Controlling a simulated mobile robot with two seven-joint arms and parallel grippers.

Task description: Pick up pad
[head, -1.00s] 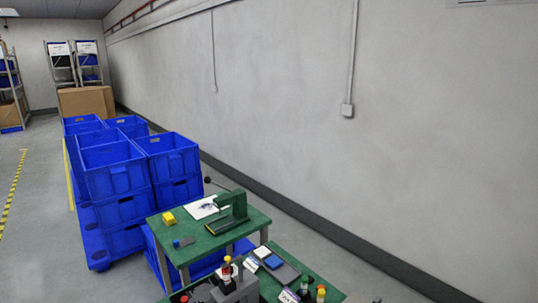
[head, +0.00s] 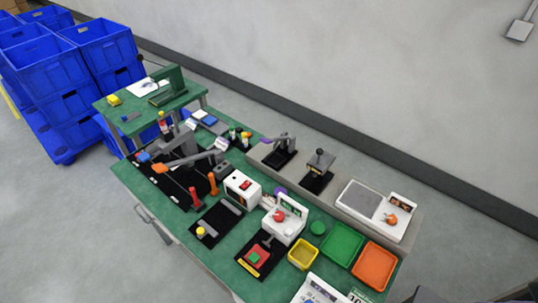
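I cannot tell for sure which thing is the pad. Small flat blue and white pieces (head: 208,119) lie at the far left of the green workbench (head: 140,186). A small red block with a green top (head: 257,256) sits on a black plate near the front of the bench. A green flat tray (head: 343,244) and an orange flat tray (head: 374,266) lie at the right end. Neither of my grippers shows in the head view.
A black fixture with grey levers (head: 180,160), a white box with a red display (head: 241,187) and a yellow bin (head: 302,254) crowd the bench. A grey shelf along the back holds a scale (head: 360,197). Blue crates (head: 62,80) stand at the left; the floor in front is clear.

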